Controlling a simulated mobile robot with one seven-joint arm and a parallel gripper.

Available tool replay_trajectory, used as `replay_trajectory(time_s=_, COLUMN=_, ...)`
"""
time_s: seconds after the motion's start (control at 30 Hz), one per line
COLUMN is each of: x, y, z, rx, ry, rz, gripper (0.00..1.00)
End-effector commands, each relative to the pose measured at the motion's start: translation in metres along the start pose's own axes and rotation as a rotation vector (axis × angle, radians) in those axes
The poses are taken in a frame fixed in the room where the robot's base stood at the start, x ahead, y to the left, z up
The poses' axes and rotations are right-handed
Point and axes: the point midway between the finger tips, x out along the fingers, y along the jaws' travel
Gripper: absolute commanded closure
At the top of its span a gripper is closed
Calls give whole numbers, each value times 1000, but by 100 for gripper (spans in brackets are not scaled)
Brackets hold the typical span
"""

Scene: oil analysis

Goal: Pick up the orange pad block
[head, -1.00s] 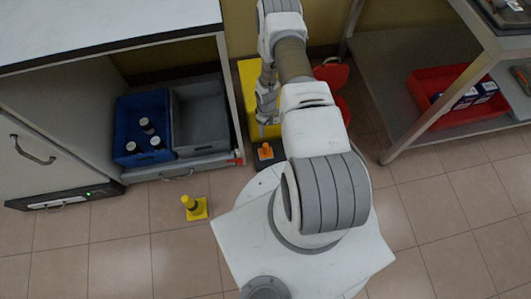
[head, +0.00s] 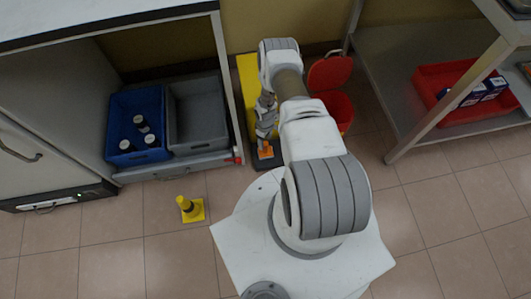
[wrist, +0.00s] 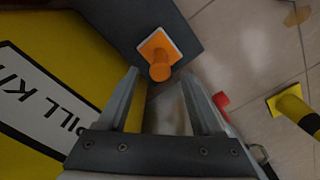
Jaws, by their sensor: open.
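The orange pad block (head: 266,152) has a square base with a rounded knob on it. It sits on a dark grey slab (head: 277,160) on the floor beside the yellow case. In the wrist view the orange pad block (wrist: 158,45) lies just beyond my fingertips, its knob pointing toward the gap between them. My gripper (head: 264,138) is just above the block in the head view, partly hiding it. In the wrist view my gripper (wrist: 159,74) is open, with nothing between its fingers.
A yellow case marked "SPILL KI" (wrist: 40,55) stands close on the left. A yellow block with a post (head: 191,209) stands on open floor. Blue (head: 117,108) and grey (head: 199,108) crates are left. A red bin (head: 331,72) and metal rack (head: 397,150) are right.

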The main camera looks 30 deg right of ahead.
Motion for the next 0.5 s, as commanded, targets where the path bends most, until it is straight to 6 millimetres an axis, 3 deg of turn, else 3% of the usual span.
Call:
replay_trajectory(time_s=0.07, x=14, y=0, z=1, rx=1, ry=-1, rz=-1, gripper=34)
replay_trajectory(time_s=0.3, x=14, y=0, z=1, rx=1, ry=-1, rz=0, gripper=34)
replay_trajectory(time_s=0.5, x=14, y=0, z=1, rx=1, ry=-1, rz=0, gripper=68)
